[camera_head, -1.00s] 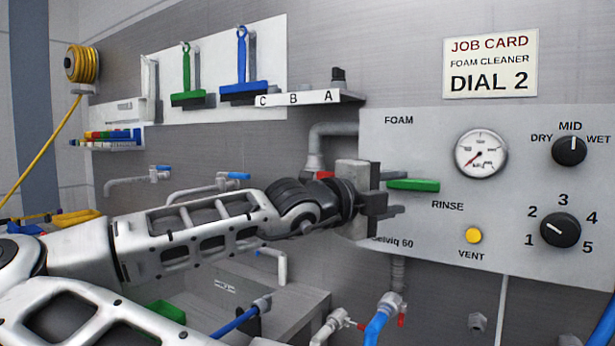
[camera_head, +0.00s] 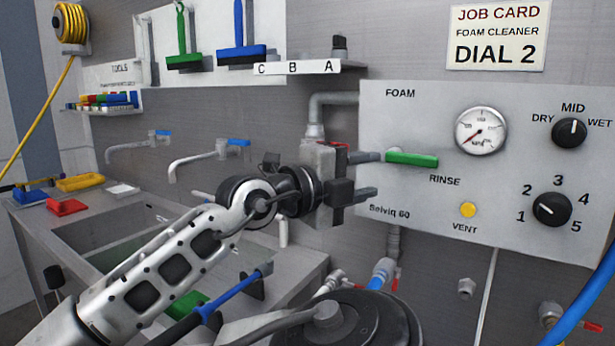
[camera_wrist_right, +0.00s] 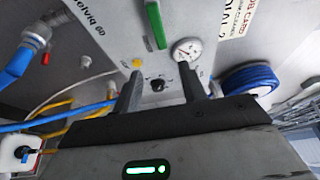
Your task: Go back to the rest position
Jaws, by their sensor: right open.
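My right gripper (camera_head: 372,175) is in front of the left part of the grey foam panel (camera_head: 400,125), with its fingers apart and nothing between them. In the head view its upper finger overlaps the area just left of the green lever (camera_head: 412,159), which lies nearly level. In the right wrist view the two fingers (camera_wrist_right: 160,88) are spread, and the green lever (camera_wrist_right: 155,25) is beyond them, apart. The numbered dial (camera_head: 553,209) has its mark to the upper left, toward 2. My left gripper is not in view.
A pressure gauge (camera_head: 482,130), a dry-to-wet knob (camera_head: 570,132) at MID and a yellow vent button (camera_head: 468,209) sit on the panel. A sink (camera_head: 105,240) with taps is at left. A shelf marked C, B, A (camera_head: 300,67) hangs above my wrist.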

